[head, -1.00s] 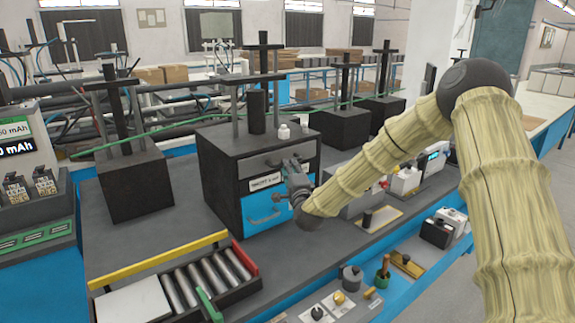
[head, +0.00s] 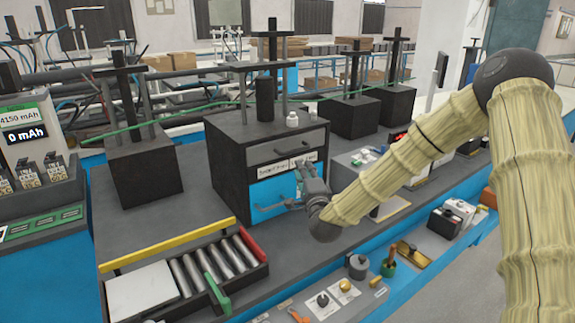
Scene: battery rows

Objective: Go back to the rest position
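My arm reaches in from the right in the head view. My gripper (head: 306,183) is in front of the black cabinet (head: 222,170), close to its blue drawer front (head: 272,198). The fingers are small and partly hidden, so I cannot tell whether they are open or shut, or whether they touch the drawer. The grey upper drawer (head: 285,147) looks closed. A small white bottle (head: 292,119) stands on the cabinet top.
A tray of metal rollers (head: 215,265) lies at the front left, behind it a yellow bar (head: 165,246). A black block with a post (head: 146,172) stands left of the cabinet. Small devices crowd the bench at right. The grey bench top between block and cabinet is clear.

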